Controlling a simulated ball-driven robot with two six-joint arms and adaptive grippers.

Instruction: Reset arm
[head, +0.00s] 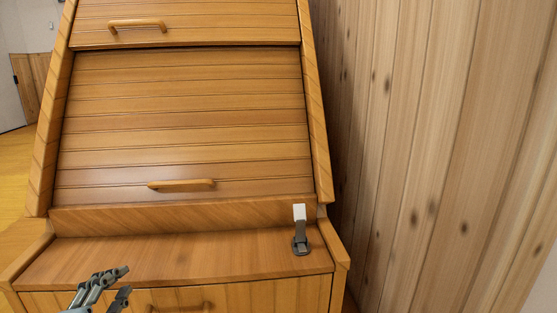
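My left gripper (127,280) is at the bottom left, in front of the lower part of a wooden cabinet. Its two grey fingers are spread apart with nothing between them, so it is open and empty. Most of the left arm is outside the view. My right gripper is not in view. No jars show in the head view.
The wooden cabinet has a slanted slatted front (185,125) with a handle (181,184), and another handle (137,25) above. A small grey upright object with a white top (299,230) stands at the right of the otherwise clear ledge (170,262). A plank wall (440,150) closes the right side.

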